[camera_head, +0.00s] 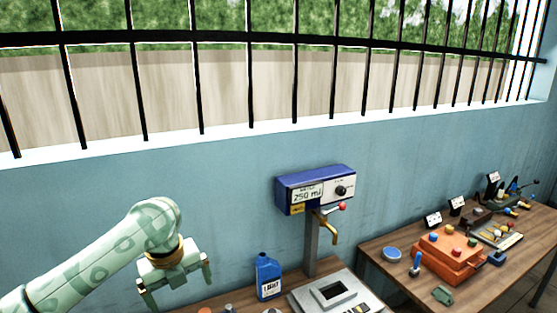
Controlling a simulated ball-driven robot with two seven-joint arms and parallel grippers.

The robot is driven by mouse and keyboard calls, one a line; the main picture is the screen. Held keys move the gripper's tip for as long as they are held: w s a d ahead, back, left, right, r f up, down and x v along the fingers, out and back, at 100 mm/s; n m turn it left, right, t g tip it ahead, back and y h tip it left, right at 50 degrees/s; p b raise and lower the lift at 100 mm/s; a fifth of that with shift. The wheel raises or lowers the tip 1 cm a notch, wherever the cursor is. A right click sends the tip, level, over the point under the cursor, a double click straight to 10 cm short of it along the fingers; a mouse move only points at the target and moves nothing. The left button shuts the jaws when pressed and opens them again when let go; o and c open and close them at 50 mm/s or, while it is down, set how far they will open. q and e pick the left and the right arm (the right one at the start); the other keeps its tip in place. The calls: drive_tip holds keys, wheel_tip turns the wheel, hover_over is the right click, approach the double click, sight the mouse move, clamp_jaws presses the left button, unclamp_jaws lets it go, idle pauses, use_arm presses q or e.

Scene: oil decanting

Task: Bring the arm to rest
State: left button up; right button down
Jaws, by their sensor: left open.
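My left gripper (179,287) comes in from the lower left on a pale green patterned arm. Its two fingers point down and stand apart, with nothing between them. It hangs over the left part of the wooden bench, to the left of a blue bottle (268,278) with a white label. The bottle stands upright and apart from the gripper. A blue dispenser (315,190) reading 250 ml stands on a grey post, with a brass tap (329,228) on its right. My right gripper is not in view.
A grey tray (310,297) with a dark recess sits below the tap. A blue wall and barred window stand behind. The air above the benches is clear.

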use_arm(q)
drive_tip(key=s+d+f+n+t+h, duration=0.2)
drive_tip(key=s+d+f+n+t, duration=0.1)
drive_tip(key=s+d+f+n, duration=0.65)
drive_tip(key=s+a+f+n+t+y, duration=0.15)
drive_tip(key=s+a+n+y, duration=0.55)
drive_tip(key=s+a+n, duration=0.75)
drive_tip(key=s+f+m+g+h+b, duration=0.1)
drive_tip(key=s+f+h+b, duration=0.35)
drive_tip(key=f, duration=1.55)
drive_tip(key=s+f+m+g+y+b, duration=0.1)
drive_tip(key=f+b, duration=0.7)
drive_tip(key=f, duration=1.2)
drive_tip(key=s+f+n+g+b, duration=0.1)
drive_tip(key=s+f+b, duration=0.4)
drive_tip(key=s+f, duration=0.4)
drive_tip(key=s+f+n+g+h+b, duration=0.1)
drive_tip(key=s+f+n+g+b, duration=0.1)
drive_tip(key=s+f+b, duration=0.3)
drive_tip(key=s+f, duration=0.4)
drive_tip(key=f, duration=0.7)
drive_tip(key=shift+s+d+f+b, duration=0.2)
drive_tip(key=shift+s+d+b, duration=0.05)
drive_tip(key=shift+s+b, duration=0.1)
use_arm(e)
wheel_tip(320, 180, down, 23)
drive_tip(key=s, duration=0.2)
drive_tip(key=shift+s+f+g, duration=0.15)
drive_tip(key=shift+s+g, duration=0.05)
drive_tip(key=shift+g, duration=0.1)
